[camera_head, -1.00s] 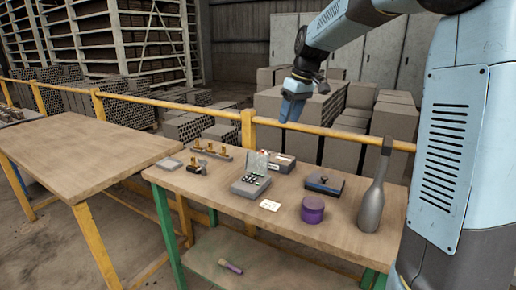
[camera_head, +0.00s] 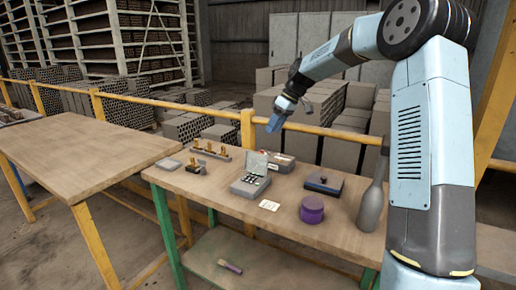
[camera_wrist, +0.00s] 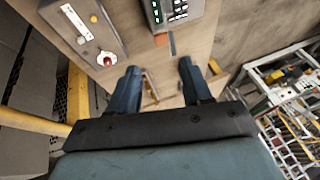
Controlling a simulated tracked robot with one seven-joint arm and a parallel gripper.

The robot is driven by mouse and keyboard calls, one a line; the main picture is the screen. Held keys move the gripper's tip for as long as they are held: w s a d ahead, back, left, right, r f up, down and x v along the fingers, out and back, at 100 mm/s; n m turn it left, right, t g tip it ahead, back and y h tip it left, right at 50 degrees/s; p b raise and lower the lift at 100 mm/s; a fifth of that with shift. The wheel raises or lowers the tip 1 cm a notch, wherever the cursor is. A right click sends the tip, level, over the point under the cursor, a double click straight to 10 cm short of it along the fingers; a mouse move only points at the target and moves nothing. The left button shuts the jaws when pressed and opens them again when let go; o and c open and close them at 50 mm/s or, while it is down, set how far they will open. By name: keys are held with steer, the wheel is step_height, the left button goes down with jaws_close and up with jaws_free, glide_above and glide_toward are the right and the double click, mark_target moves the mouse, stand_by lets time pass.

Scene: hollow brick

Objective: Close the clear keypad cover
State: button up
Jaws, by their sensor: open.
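The grey keypad box (camera_head: 250,187) with dark keys stands on the nearer workbench. Its clear cover (camera_head: 256,163) stands raised along the back edge. My gripper (camera_head: 275,123) is above and behind the keypad, apart from it, pointing down. In the wrist view my gripper (camera_wrist: 158,80) shows two blue fingers spread apart with nothing between them. Part of the keypad (camera_wrist: 172,12) shows at the top of the wrist view, beyond the fingers. I cannot make out the clear cover clearly there.
A grey box (camera_head: 281,163) with a red knob stands behind the keypad. A dark blue box (camera_head: 324,183), a purple tin (camera_head: 312,209) and a grey bottle (camera_head: 372,205) stand to the right. A white card (camera_head: 269,205) lies in front. A yellow rail (camera_head: 200,108) runs behind.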

glide_above(258, 163)
steer(key=w+d, duration=0.2)
steer(key=w, duration=0.1)
steer(key=f, duration=0.8)
steer(key=shift+s, duration=0.25)
steer(key=shift+c, duration=0.3)
steer(key=shift+d, duration=0.1)
jaws_close()
